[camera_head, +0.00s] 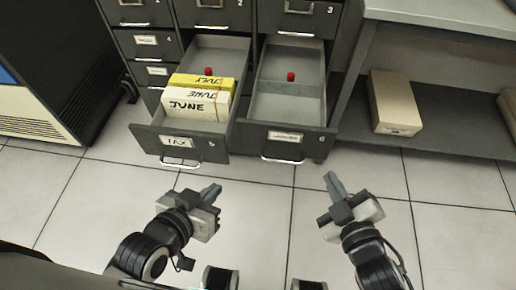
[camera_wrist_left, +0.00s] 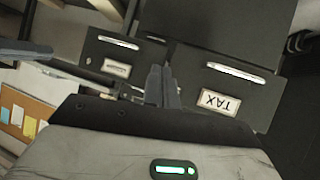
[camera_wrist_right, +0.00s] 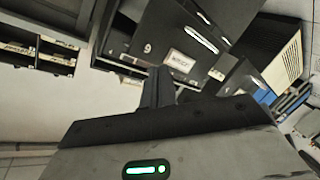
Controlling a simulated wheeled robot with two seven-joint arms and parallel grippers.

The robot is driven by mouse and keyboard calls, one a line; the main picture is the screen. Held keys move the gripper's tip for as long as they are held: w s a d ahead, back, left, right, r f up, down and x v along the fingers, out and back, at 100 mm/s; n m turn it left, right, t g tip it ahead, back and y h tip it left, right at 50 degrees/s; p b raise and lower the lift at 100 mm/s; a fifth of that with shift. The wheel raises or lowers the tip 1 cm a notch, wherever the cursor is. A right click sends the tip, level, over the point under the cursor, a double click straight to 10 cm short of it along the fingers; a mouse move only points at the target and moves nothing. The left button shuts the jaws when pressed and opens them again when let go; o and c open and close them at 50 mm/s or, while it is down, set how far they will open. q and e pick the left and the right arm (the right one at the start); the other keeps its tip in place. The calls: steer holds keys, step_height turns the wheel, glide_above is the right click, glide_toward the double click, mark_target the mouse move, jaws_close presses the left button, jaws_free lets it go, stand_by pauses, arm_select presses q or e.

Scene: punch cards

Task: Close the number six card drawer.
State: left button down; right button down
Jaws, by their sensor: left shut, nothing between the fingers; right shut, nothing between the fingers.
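The number six drawer (camera_head: 262,134) is pulled out of the grey cabinet, with an empty tray and a red knob inside. Its front has a label and a metal handle (camera_head: 283,159). In the right wrist view its front (camera_wrist_right: 160,35) shows the number upside down. Both my left gripper (camera_head: 215,191) and my right gripper (camera_head: 332,181) are shut and empty, in front of the drawers and touching nothing. The right one is nearer the number six front; the left one is below the number five front.
The number five drawer (camera_head: 150,140), labelled TAX, is also open beside it and holds card stacks (camera_head: 195,106) marked JUNE and JULY. A bench (camera_head: 440,150) with a box (camera_head: 393,103) stands at right. A beige and black machine (camera_head: 40,128) stands left. The tiled floor in front is clear.

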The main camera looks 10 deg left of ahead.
mark_target(255, 136)
steer(key=s+a+f+n+g+y+b, duration=0.25)
steer(key=a+n+y, duration=0.5)
steer(key=n, duration=0.65)
steer(key=shift+n+t, duration=0.25)
steer(key=shift+n, duration=0.05)
steer(key=x, duration=1.1)
steer(key=shift+w+f, duration=0.1)
steer(key=shift+f, duration=0.15)
steer(key=shift+w+d, duration=0.1)
steer(key=shift+w, duration=1.65)
